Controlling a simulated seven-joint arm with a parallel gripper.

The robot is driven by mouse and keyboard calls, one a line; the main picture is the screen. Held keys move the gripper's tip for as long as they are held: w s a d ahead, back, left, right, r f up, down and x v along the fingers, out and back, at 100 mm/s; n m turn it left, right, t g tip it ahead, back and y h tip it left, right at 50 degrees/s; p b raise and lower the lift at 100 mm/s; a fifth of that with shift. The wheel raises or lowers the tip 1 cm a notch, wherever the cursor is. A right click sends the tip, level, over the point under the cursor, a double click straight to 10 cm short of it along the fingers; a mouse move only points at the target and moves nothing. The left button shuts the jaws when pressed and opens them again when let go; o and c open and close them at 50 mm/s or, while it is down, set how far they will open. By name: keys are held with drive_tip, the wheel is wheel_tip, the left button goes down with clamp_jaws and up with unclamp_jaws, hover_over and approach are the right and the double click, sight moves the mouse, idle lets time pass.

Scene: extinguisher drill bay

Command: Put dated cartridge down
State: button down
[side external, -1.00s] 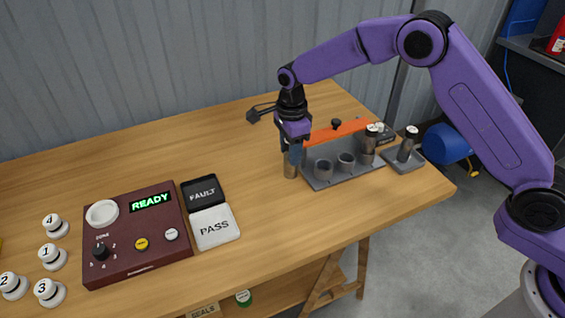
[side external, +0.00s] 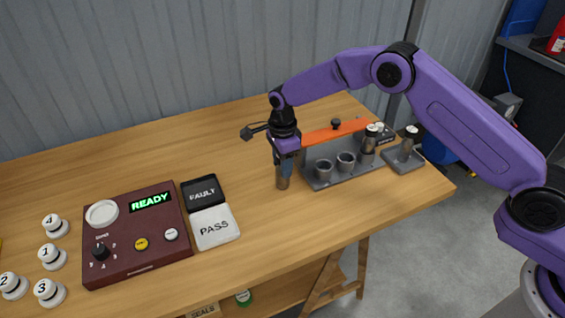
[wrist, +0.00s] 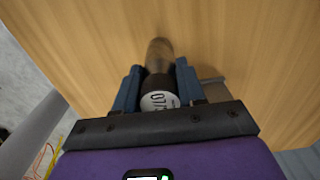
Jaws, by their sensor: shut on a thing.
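My gripper (side external: 286,163) is shut on a metallic cartridge (side external: 283,182), just left of the grey rack. The cartridge hangs roughly upright, its lower end close to the wooden table; I cannot tell whether it touches. In the wrist view, the cartridge (wrist: 158,58) sits between the blue fingers of my gripper (wrist: 157,85). Its dark cap has a white printed label that is only partly readable. The grey rack (side external: 340,178) has two empty cups at its left and a cartridge (side external: 369,140) standing at its right.
Another cartridge (side external: 408,142) stands on a small grey base (side external: 402,161) right of the rack. An orange bar (side external: 335,132) runs behind the rack. A maroon panel reading READY (side external: 135,240), a FAULT pad (side external: 202,192) and a PASS pad (side external: 214,228) lie left. Table between pads and cartridge is clear.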

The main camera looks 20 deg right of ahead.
drive_tip(key=shift+f, duration=0.1)
drive_tip(key=c, duration=0.7)
unclamp_jaws()
drive_tip(key=shift+o, duration=0.2)
wheel_tip(320, 180, up, 11)
drive_tip(key=shift+r, duration=0.65)
